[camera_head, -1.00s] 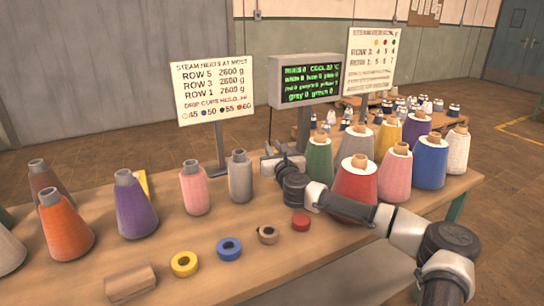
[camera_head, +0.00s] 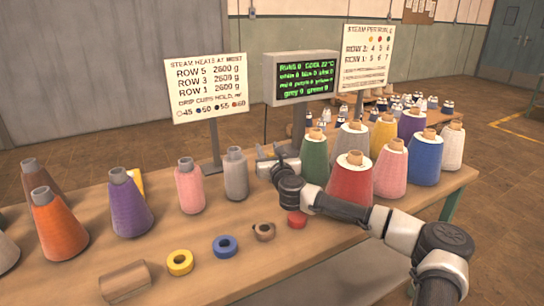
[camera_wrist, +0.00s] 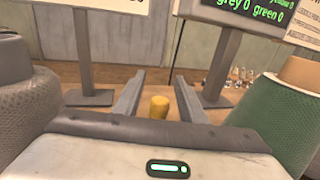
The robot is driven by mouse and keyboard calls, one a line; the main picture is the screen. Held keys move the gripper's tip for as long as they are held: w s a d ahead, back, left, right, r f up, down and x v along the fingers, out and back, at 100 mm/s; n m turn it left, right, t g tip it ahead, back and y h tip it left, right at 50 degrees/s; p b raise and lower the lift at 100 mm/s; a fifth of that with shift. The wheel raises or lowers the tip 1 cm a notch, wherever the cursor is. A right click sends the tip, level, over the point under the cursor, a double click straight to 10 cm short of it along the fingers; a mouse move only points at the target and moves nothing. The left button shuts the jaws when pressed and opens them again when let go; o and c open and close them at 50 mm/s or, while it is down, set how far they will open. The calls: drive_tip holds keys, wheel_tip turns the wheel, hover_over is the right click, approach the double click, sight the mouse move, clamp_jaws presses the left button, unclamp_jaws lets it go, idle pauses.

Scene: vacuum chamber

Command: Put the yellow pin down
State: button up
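A small yellow pin (camera_wrist: 159,106) shows in the wrist view as a short upright cylinder between the two fingers of my gripper (camera_wrist: 158,80). The fingers are spread, with a visible gap on each side of the pin. The pin's lower end is hidden behind my gripper's body. In the head view my gripper (camera_head: 264,160) is low over the table, between the grey cone (camera_head: 236,176) and the dark green cone (camera_head: 314,160). I cannot make out the pin in that view.
Coloured yarn cones stand on both sides on the wooden table (camera_head: 210,225). Sign posts rise behind my gripper.

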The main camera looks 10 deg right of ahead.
drive_tip(key=s+d+p, duration=0.1)
drive_tip(key=s, duration=1)
drive_tip(key=shift+s+p, duration=0.3)
drive_tip(key=shift+s, duration=0.1)
